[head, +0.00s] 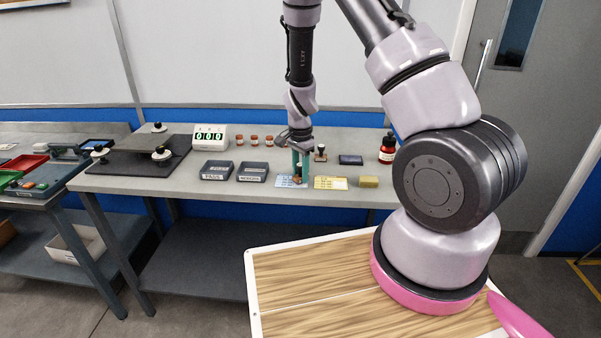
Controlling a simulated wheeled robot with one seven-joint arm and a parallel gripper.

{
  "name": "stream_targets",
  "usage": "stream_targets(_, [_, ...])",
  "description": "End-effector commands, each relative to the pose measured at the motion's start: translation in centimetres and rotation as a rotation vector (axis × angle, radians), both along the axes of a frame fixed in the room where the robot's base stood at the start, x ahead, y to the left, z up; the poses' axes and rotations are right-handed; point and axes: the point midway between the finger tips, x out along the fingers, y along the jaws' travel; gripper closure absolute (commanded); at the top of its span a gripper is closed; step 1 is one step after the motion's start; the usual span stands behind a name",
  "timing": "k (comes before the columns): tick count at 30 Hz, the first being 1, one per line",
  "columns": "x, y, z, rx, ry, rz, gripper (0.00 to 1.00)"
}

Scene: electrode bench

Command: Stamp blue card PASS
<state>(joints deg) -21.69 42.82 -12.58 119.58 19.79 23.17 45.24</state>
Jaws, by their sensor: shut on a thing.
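The blue card (284,182) lies flat near the front edge of the bench, partly covered by my gripper and what it holds. My gripper (299,170) points straight down with its teal fingers shut on a stamp (298,179). The held stamp is low over the right part of the blue card; I cannot tell whether it touches the card. Its marking is too small to read. A second stamp (320,154) with a dark knob stands upright behind and to the right. A dark blue ink pad (351,160) lies right of that stamp.
A yellow card (330,184) and a yellow sponge block (369,182) lie right of the blue card. Two labelled dark trays (217,171) (252,172) stand left. Behind are small jars (255,140) and a counter display (210,137). A red bottle (387,149) stands right.

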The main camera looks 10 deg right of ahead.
Motion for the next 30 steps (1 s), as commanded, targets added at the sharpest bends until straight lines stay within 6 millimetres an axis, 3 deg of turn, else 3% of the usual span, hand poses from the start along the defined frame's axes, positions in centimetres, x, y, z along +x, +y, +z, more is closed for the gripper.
stream_targets(30, [0.0, 0.0, -1.0, 0.0, -0.001, 0.0, 0.96])
